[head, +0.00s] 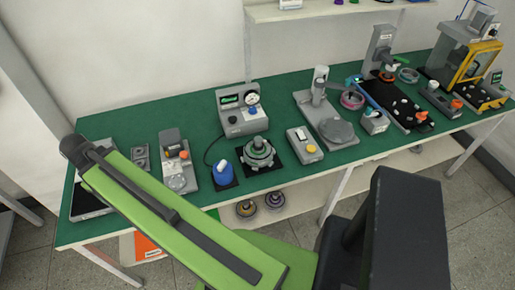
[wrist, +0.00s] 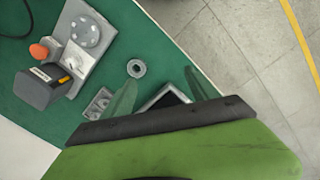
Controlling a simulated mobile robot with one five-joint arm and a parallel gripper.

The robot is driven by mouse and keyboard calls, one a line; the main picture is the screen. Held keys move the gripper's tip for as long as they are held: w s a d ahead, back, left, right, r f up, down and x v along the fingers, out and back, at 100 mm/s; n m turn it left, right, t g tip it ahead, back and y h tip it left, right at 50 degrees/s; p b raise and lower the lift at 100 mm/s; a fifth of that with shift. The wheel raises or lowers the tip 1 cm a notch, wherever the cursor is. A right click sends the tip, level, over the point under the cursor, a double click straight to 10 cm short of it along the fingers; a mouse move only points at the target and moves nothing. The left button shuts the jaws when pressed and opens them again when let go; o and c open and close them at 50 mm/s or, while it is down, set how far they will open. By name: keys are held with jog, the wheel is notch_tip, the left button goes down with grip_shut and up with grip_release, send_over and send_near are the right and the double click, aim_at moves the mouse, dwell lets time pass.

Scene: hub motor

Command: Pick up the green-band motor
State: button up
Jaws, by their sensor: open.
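A round grey, greenish hub motor (head: 258,153) sits on a black square mat near the middle of the green bench in the head view. Two more round motors, one with a yellowish band (head: 246,208) and one with a purplish band (head: 275,200), lie on the shelf below. I cannot clearly make out a green band on any of them. My gripper (wrist: 160,92) shows two green fingers spread apart in the wrist view, with no motor between them. My arm reaches over the bench's left end, far from the motors. The head view does not show the fingertips clearly.
A small grey ring (wrist: 136,68) and a dark tray (wrist: 168,97) lie below my gripper, beside a grey fixture with an orange knob (wrist: 39,51). A blue bottle (head: 223,172), a gauge box (head: 241,112) and a yellow-button box (head: 304,145) surround the bench motor.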

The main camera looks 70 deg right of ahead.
jog(key=s+d+r+n+p, duration=0.1)
jog(key=s+d+r, duration=0.15)
jog(key=d, duration=0.65)
jog(key=s+d+r+p, duration=0.15)
jog(key=s+d, duration=0.25)
jog(key=d, duration=0.6)
notch_tip(320, 180, up, 5)
jog(key=n+g+h+p, duration=0.1)
jog(key=n+g+p, duration=0.2)
jog(key=p, duration=0.1)
send_over(257, 139)
jog(key=w+a, duration=0.1)
jog(key=w, duration=0.2)
jog(key=shift+t, duration=0.3)
jog(key=b+x, duration=0.8)
jog(key=a+b+x, duration=0.1)
jog(key=b+x, duration=0.3)
jog(key=shift+w+d+f, duration=0.1)
jog(key=shift+w+f, duration=0.05)
jog(key=shift+f, duration=0.3)
jog(key=shift+r, duration=0.1)
jog(key=b+x, duration=0.5)
jog(key=shift+w+f, duration=0.1)
jog(key=shift+f, duration=0.2)
jog(key=shift+r, duration=0.2)
jog(key=shift+c, duration=0.2)
grip_shut()
